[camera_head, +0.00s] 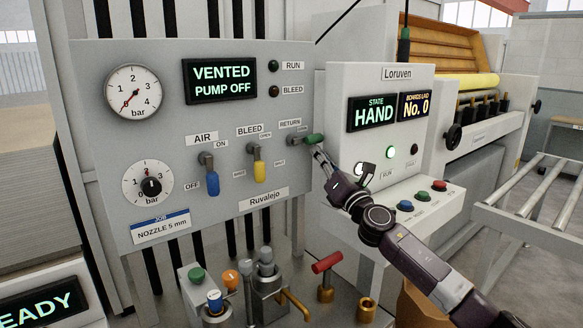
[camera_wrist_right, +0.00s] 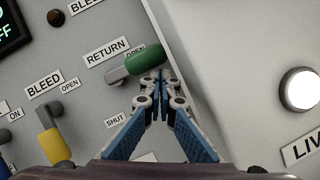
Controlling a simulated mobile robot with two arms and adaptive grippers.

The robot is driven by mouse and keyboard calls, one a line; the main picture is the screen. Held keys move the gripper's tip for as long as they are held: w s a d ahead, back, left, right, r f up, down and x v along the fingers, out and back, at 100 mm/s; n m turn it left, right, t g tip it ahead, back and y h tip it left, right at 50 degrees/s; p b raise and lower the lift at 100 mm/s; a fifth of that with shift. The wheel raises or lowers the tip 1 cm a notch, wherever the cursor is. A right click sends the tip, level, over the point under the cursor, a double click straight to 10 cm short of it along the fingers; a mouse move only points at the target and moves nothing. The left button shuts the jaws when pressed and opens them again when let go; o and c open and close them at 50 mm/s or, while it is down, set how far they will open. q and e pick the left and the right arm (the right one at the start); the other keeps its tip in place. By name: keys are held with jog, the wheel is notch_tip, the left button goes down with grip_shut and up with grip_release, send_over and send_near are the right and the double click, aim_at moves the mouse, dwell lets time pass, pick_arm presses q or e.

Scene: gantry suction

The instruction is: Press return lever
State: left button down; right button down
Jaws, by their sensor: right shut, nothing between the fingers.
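The return lever (camera_head: 314,139) has a green handle and sits under the RETURN label at the right edge of the grey panel. It lies about level, its handle pointing right. In the right wrist view the green handle (camera_wrist_right: 144,61) covers part of the OPEN label, with SHUT below it. My right gripper (camera_head: 318,153) is shut and empty, its tips right at the green handle's free end. In the wrist view the closed fingertips (camera_wrist_right: 160,78) overlap the handle's lower right side; I cannot tell whether they touch. My left gripper is not in view.
The blue air lever (camera_head: 212,183) and yellow bleed lever (camera_head: 259,170) hang down on the same panel (camera_head: 170,75). The Loruven box (camera_head: 340,115) stands close on the right. Several knobs and a red-handled valve (camera_head: 327,262) are below.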

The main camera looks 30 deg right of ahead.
jog(key=shift+d+r, duration=0.1)
dwell(0.4)
jog(key=v, duration=1.2)
dwell(0.6)
